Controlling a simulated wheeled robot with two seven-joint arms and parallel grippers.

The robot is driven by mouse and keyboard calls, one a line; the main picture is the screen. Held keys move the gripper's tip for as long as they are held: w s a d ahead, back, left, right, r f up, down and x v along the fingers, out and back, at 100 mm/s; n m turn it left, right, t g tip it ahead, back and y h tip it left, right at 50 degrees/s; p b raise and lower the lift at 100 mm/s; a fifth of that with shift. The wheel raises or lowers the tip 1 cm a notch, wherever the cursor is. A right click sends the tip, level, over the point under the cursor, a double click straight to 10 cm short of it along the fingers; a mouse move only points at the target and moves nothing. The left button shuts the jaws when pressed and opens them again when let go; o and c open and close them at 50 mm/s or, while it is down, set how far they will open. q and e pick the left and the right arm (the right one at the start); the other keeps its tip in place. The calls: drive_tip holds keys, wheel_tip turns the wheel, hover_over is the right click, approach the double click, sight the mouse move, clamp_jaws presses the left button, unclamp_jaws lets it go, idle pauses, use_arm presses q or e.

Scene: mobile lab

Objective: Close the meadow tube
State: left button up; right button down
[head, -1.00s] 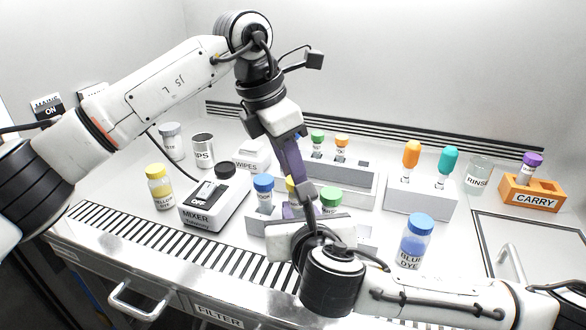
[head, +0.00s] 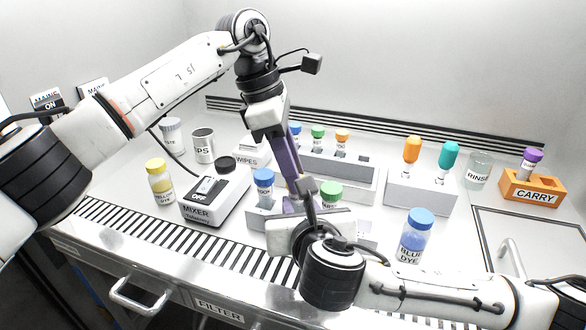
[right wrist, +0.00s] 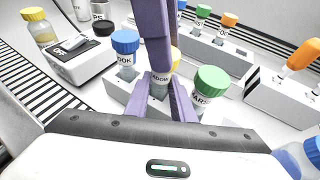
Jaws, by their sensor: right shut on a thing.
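The tube in the middle of the front rack (right wrist: 120,95) has a label that is mostly hidden (right wrist: 158,88); I take it as the meadow tube. My right gripper (right wrist: 161,98) is shut on this tube, its purple fingers on either side of it. A yellow cap (right wrist: 176,59) shows at the tube's top, partly behind my left gripper's purple finger. I cannot tell whether the cap is seated. My left gripper (head: 292,170) comes down from above at the cap; its grip is hidden. In the head view the arms cover the tube.
A blue-capped tube (right wrist: 125,48) and a green-capped tube (right wrist: 210,84) stand close on either side in the same rack. The mixer (head: 213,200) is to the left, the blue dye bottle (head: 413,240) to the right. Another rack (head: 340,178) with capped tubes stands behind.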

use_arm(q)
drive_tip(key=m+g, duration=0.1)
drive_tip(key=m, duration=0.3)
drive_tip(key=shift+w, duration=0.1)
drive_tip(key=o, duration=1)
drive_tip(key=shift+r, duration=0.1)
drive_tip(key=shift+r, duration=2.2)
drive_tip(key=shift+o, duration=0.3)
